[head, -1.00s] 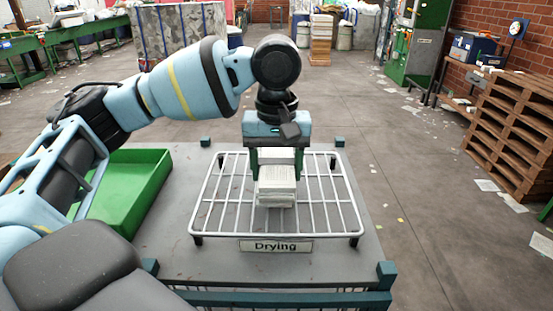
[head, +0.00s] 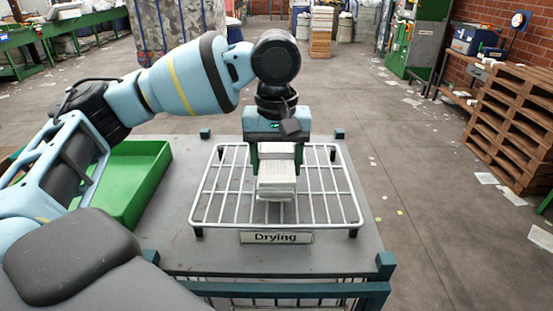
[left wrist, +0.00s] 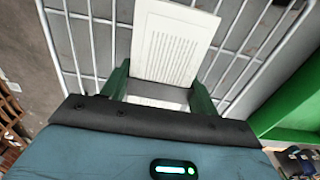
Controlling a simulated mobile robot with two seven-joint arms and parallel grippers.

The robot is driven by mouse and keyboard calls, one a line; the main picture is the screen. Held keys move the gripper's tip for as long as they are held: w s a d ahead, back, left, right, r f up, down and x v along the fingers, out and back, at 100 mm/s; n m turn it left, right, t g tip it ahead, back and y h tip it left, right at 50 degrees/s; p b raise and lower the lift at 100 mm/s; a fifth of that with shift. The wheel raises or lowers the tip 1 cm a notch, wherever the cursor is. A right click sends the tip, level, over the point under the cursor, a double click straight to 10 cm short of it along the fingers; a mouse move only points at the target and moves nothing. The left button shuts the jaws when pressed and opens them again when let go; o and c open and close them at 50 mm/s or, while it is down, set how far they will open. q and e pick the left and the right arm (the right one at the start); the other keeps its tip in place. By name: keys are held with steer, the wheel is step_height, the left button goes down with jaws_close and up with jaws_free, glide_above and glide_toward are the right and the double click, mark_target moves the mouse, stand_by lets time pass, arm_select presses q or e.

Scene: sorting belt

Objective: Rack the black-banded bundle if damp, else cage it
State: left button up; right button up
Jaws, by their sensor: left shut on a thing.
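My left gripper (head: 276,162) is shut on a bundle of white printed paper (head: 277,183), over the middle of the white wire drying rack (head: 215,190). In the left wrist view the bundle (left wrist: 172,45) shows its printed top page between the two green fingers, with the rack's bars (left wrist: 85,50) behind it. I cannot tell whether the bundle touches the bars. My right gripper is out of view.
The rack stands on a grey table with a "Drying" sign (head: 276,237) at its front. A green tray (head: 135,180) lies left of the rack. Wooden pallets (head: 513,115) are stacked at the right, and a green cabinet (head: 420,35) stands behind. Loose papers lie on the floor.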

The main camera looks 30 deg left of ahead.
arm_select(q)
steer(key=o, duration=1.2)
steer(key=shift+o, duration=0.2)
steer(key=shift+r, duration=0.1)
steer(key=shift+r, duration=3.8)
